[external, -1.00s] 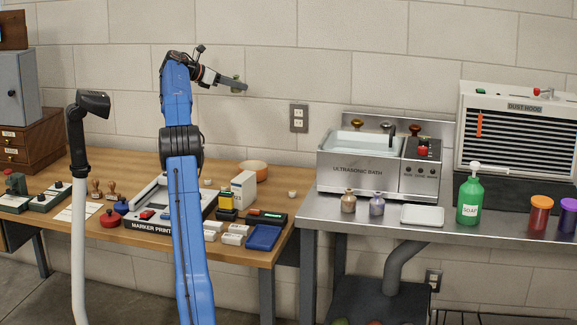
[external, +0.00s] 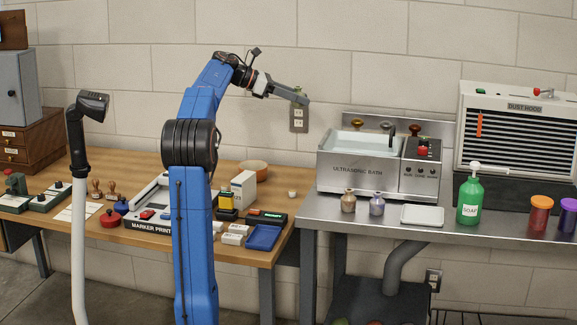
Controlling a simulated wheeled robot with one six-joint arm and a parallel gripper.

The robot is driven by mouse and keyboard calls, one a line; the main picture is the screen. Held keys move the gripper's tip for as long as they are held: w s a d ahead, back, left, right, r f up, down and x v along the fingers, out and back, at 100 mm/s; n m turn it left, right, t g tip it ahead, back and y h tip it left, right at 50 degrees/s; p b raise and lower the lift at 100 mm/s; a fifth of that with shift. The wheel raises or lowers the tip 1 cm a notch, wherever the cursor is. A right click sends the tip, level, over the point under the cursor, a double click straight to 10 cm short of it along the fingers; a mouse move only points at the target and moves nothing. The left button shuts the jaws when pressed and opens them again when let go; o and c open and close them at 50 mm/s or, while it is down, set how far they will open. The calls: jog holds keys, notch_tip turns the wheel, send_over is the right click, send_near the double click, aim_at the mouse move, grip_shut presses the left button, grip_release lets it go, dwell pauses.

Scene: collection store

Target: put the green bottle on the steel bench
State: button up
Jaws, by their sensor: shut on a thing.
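My gripper (external: 294,96) is raised in front of the wall, left of the steel bench and higher than its top. It is shut on a small green bottle (external: 299,89), mostly hidden behind the fingers; only a little olive green shows. The steel bench (external: 338,212) stands at the right. On its front left part are a small bronze bottle (external: 348,201) and a small purple-grey bottle (external: 377,203), both upright. A larger green soap pump bottle (external: 469,199) also stands on the bench.
The ultrasonic bath (external: 360,170) fills the bench's back left. A white tray (external: 422,215), an orange jar (external: 540,213), a purple jar (external: 567,215) and the dust hood (external: 515,135) are also there. The wooden table (external: 150,238) at left is crowded.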

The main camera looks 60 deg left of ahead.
jog(key=s+d+f+m+g+h, duration=0.1)
jog(key=s+d+f+m+h, duration=0.15)
jog(key=d, duration=1.15)
send_over(320, 206)
jog(key=shift+m+g+h, duration=0.25)
jog(key=shift+g, duration=0.15)
notch_tip(320, 206, down, 13)
jog(key=shift+s+d+f, duration=0.1)
jog(key=shift+f, duration=2.5)
jog(key=shift+f, duration=0.15)
jog(key=o, duration=1.1)
